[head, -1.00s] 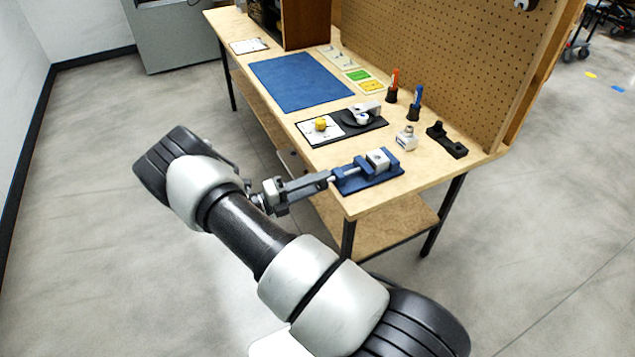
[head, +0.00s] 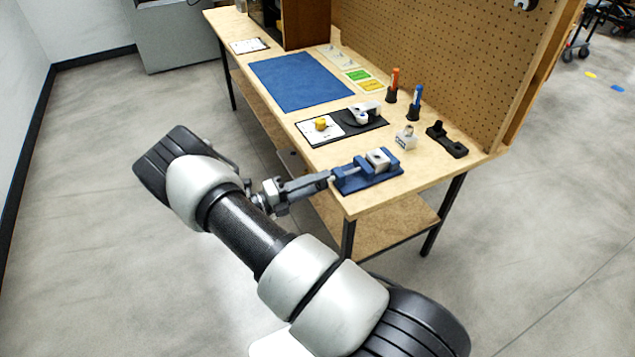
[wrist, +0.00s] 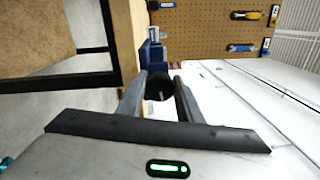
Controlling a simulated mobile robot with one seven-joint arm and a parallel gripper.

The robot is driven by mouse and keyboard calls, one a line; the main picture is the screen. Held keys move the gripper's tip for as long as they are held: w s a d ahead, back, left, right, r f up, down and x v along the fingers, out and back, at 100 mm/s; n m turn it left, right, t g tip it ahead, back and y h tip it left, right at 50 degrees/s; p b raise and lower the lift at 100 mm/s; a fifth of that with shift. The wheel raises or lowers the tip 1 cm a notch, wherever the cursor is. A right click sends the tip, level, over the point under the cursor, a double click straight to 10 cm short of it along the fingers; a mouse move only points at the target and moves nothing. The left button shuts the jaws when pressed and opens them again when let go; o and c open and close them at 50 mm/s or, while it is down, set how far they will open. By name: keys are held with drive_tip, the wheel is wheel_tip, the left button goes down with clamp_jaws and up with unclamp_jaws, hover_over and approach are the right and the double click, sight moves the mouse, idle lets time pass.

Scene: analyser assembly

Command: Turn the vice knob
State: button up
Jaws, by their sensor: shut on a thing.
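The blue vice (head: 367,172) sits at the near front corner of the wooden workbench, with a grey metal block (head: 379,158) at its jaws. Its knob (wrist: 159,86) shows as a dark round end in the wrist view, between my two fingers. My gripper (head: 326,178) reaches in from the left at the bench's front edge, and its fingers (wrist: 160,92) are closed on the knob. In the head view the fingers largely hide the knob. The blue vice body (wrist: 152,55) shows just beyond it in the wrist view.
A black plate with a white card and yellow knob (head: 320,124) lies behind the vice. A small white-labelled bottle (head: 406,138), a black bracket (head: 446,140), and orange (head: 394,80) and blue (head: 416,97) markers stand to the right. A blue mat (head: 300,80) lies farther back.

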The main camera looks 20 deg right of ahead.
drive_tip(key=o, duration=1)
drive_tip(key=shift+s+f, duration=0.15)
drive_tip(key=shift+s, duration=0.3)
drive_tip(key=shift+f, duration=0.2)
drive_tip(key=shift+w, duration=0.1)
drive_tip(key=shift+w+a+b, duration=0.15)
drive_tip(key=shift+a+b, duration=0.15)
drive_tip(key=shift+a, duration=0.5)
drive_tip(key=a+b, duration=0.6)
drive_tip(key=a, duration=1.2)
drive_tip(key=shift+a, duration=0.25)
drive_tip(key=shift+r, duration=0.2)
